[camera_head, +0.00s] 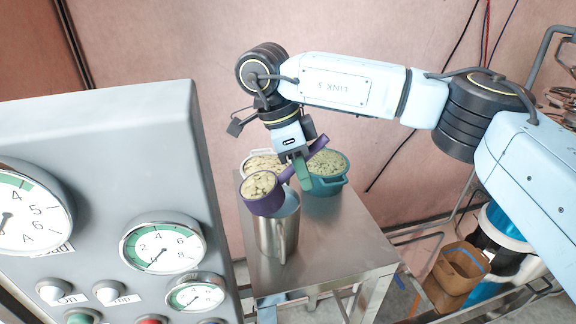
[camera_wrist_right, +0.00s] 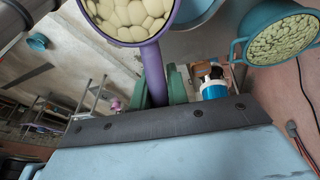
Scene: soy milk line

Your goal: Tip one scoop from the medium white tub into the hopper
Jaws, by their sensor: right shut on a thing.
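My right gripper (camera_head: 301,168) is shut on the handle of a purple scoop (camera_head: 264,205); its green fingers (camera_wrist_right: 160,86) clasp the handle in the wrist view. The scoop is heaped with pale beans, about level, and stands over or just beside the mouth of a steel vessel (camera_head: 277,238) on the steel table. The vessel may be the hopper; its opening is partly hidden by the scoop. A white tub (camera_head: 247,161) of beans stands behind, partly covered by scoop and gripper. The scoop bowl (camera_wrist_right: 159,34) also shows in the wrist view. My left gripper is out of view.
A teal tub (camera_head: 328,186) of beans stands right of the white one. A grey gauge panel (camera_head: 120,140) rises at the left, near the vessel. The table's (camera_head: 335,243) front right is bare. A brown container (camera_head: 458,268) stands lower right.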

